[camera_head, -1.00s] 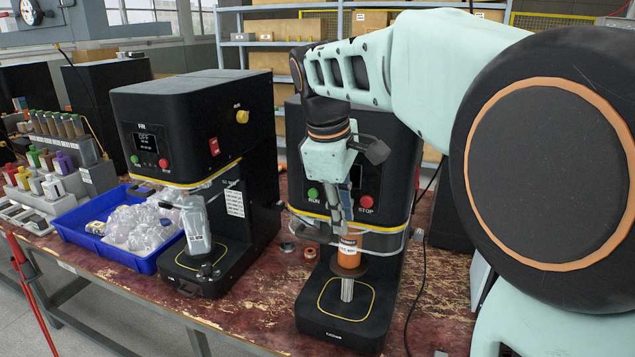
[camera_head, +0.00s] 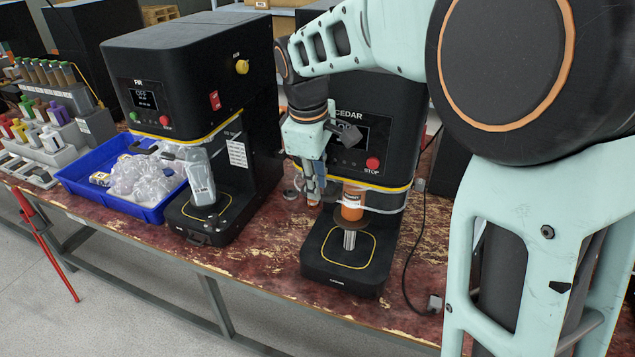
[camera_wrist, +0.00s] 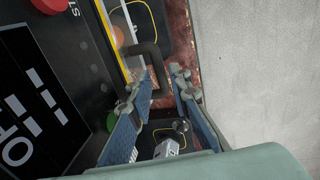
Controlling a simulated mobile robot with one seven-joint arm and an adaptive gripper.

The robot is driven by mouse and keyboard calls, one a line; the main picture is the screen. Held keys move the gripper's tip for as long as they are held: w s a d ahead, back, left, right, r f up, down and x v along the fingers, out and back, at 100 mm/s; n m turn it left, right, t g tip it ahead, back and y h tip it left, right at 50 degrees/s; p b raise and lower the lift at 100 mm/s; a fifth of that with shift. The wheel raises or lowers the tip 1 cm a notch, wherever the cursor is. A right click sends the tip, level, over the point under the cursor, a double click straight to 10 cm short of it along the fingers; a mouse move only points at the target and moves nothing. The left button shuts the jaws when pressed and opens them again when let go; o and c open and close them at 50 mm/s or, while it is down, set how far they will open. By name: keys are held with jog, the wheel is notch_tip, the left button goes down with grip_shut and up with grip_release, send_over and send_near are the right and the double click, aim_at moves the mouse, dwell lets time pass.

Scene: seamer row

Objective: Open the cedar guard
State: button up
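The cedar machine (camera_head: 345,105) is a black seamer with a display and a red stop button. Its guard (camera_head: 390,209) shows as a thin clear band with a pale edge, passing in front of an orange can (camera_head: 352,205); it looks closed. My gripper (camera_head: 312,190) is at the left front of this machine, beside the guard. In the wrist view my gripper (camera_wrist: 158,80) has its two blue fingers apart. A dark bent handle bar (camera_wrist: 152,62) lies between or just beyond the fingertips; I cannot tell whether they touch it.
The FIR machine (camera_head: 180,75) stands to the left, with a grey-white pouch-like container (camera_head: 199,178) at its front. A blue tray (camera_head: 85,182) of clear bags is farther left. A cable (camera_head: 412,270) runs right of the cedar machine. The worn red bench front is partly clear.

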jog(key=shift+w+f, duration=0.2)
jog(key=shift+f, duration=0.7)
jog(key=shift+c, duration=0.3)
grip_shut()
